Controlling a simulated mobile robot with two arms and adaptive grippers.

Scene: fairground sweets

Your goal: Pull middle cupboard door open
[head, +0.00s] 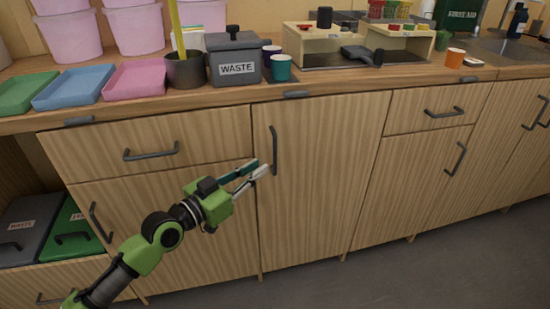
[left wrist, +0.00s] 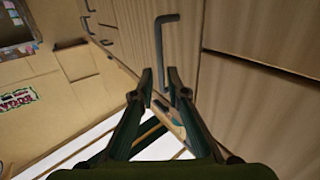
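The middle cupboard door (head: 325,190) is a tall light-wood panel and looks closed. Its dark upright bar handle (head: 274,150) is near the door's left edge. My left gripper (head: 260,167) is open and empty, close to the handle's lower end and a little left of it in the head view. In the left wrist view, the handle (left wrist: 159,48) stands ahead of my left fingertips (left wrist: 161,72), and its lower part shows in the gap between them. I cannot tell whether a finger touches it. My right gripper is not in view.
The worktop above holds a grey waste bin (head: 235,60), a teal cup (head: 281,68) and coloured trays (head: 74,87). A drawer (head: 150,152) is left of the door; another drawer (head: 437,106) is to its right. The floor (head: 400,275) in front of the door is clear.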

